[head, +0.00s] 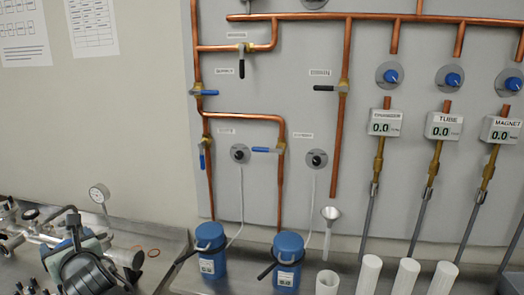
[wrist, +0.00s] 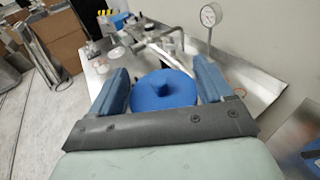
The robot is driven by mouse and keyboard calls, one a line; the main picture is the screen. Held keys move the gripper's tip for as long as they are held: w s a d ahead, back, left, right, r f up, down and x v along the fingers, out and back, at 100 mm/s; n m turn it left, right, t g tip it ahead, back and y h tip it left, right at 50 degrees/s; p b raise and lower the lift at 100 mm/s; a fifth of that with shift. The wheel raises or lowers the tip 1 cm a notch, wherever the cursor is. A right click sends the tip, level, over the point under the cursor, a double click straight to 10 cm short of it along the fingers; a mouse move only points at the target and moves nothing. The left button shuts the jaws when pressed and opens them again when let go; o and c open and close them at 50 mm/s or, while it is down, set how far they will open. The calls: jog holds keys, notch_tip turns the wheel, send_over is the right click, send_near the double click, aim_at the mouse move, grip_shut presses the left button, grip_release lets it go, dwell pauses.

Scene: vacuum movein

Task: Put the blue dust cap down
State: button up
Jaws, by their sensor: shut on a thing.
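The blue dust cap (wrist: 160,92) is a round disc with a small raised knob in its middle. It sits between the two blue fingers of my gripper (wrist: 164,76) in the wrist view, and the gripper is shut on it. Behind it is the steel bench top (wrist: 258,80). I cannot tell how far the cap is above the bench or whether it touches anything. I cannot make out the cap for sure in the head view.
Metal vacuum fittings (wrist: 150,38) and a dial gauge (wrist: 210,15) stand beyond the cap; the gauge (head: 98,193) also shows in the head view. Blue canisters (head: 211,250) and white cylinders (head: 404,277) stand below the copper-piped panel. Cardboard boxes (wrist: 50,30) are at the far left.

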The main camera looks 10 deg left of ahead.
jog(key=s+d+r+n+g, duration=0.1)
jog(key=s+r, duration=0.2)
jog(key=s, duration=0.5)
jog(key=s+d+r+n+g+y, duration=0.1)
jog(key=s+d+r+g, duration=0.1)
jog(key=s, duration=0.7)
jog(key=s+d+r+n+g+y, duration=0.1)
jog(key=s+d+r+n+g, duration=0.1)
jog(key=s+r, duration=0.3)
jog(key=s, duration=0.4)
jog(key=shift+d, duration=0.15)
jog(key=shift+f, duration=0.2)
